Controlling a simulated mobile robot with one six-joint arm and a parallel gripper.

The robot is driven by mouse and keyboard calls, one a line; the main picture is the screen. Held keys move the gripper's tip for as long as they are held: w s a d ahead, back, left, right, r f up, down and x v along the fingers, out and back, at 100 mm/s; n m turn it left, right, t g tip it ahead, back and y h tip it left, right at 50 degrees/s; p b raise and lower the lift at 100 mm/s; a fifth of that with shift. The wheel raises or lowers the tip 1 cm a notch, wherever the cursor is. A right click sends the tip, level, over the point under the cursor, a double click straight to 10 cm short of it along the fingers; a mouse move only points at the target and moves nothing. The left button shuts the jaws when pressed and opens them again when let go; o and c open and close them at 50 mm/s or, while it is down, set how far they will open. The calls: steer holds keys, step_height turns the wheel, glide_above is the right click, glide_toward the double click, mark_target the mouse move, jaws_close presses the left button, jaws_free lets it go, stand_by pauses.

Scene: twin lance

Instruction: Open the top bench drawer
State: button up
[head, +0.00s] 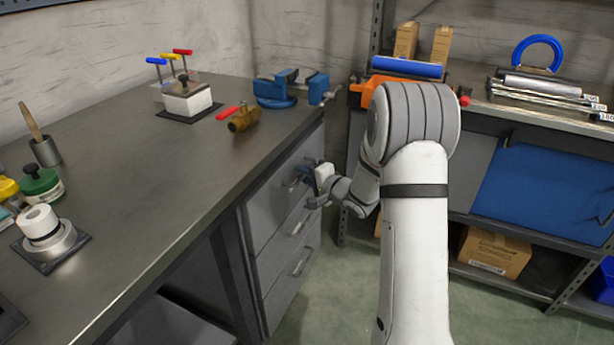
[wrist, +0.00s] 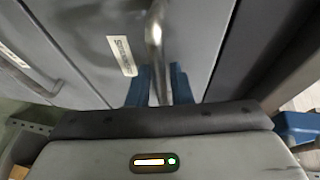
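The top bench drawer (head: 266,208) is the uppermost grey front under the workbench, and it looks flush with the fronts below. In the wrist view its front (wrist: 200,35) fills the upper middle, with a white label beside the handle. The metal bar handle (wrist: 154,35) passes between the blue fingers of my gripper (wrist: 161,75). The fingers sit close on both sides of the bar and look shut on it. In the head view my gripper (head: 305,174) is at the drawer front, and my wrist partly hides the handle.
Two lower drawers with handles (head: 300,264) lie beneath. The workbench (head: 150,150) carries a blue vise (head: 275,92), a brass valve (head: 242,119) and jars. A shelf unit with a blue panel (head: 545,190) and a cardboard box (head: 493,252) stands right. Green floor (head: 335,300) is clear before the drawers.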

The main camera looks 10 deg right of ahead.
jaws_close()
